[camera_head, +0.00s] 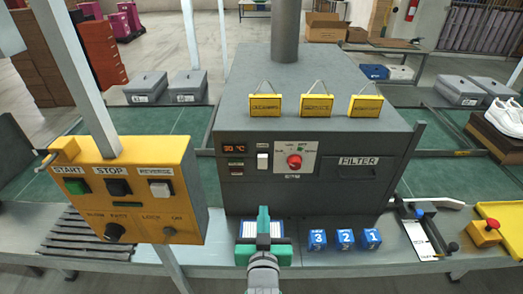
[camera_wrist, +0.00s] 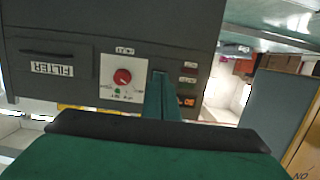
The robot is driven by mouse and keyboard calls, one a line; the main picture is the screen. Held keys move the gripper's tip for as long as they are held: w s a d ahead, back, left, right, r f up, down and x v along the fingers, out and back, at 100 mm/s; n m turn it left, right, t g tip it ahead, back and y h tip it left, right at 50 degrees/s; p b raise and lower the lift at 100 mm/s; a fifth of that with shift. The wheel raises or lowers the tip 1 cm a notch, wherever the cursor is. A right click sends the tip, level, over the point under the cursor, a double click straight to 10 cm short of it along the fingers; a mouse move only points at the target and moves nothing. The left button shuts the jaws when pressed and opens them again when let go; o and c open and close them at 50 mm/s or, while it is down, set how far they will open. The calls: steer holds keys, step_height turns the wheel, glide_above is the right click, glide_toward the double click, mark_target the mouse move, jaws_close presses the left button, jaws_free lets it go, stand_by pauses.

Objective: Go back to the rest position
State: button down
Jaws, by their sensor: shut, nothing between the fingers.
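My gripper (camera_head: 263,216) is green and stands at the bottom middle of the head view, in front of the grey oven-like machine (camera_head: 240,120). It is shut and holds nothing. In the wrist view its closed fingers (camera_wrist: 160,88) point toward the machine's front panel (camera_wrist: 60,75), which appears upside down. The fingers look apart from the panel, but the exact distance cannot be told. The red knob (camera_head: 294,161) is to the upper right of the gripper; it also shows in the wrist view (camera_wrist: 122,77).
A yellow control box (camera_head: 130,190) stands at left on a grey post. Blue numbered cubes (camera_head: 344,238) lie just right of my gripper. A lever plate (camera_head: 424,238) and a red button on a yellow block (camera_head: 485,230) are farther right. Grey boxes (camera_head: 146,86) stand behind.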

steer(key=shift+f, duration=0.1)
steer(key=s+f, duration=1.3)
steer(key=s, duration=0.2)
steer(key=s+f, duration=0.2)
steer(key=s, duration=1.8)
steer(key=shift+a, duration=0.25)
steer(key=shift+s, duration=0.1)
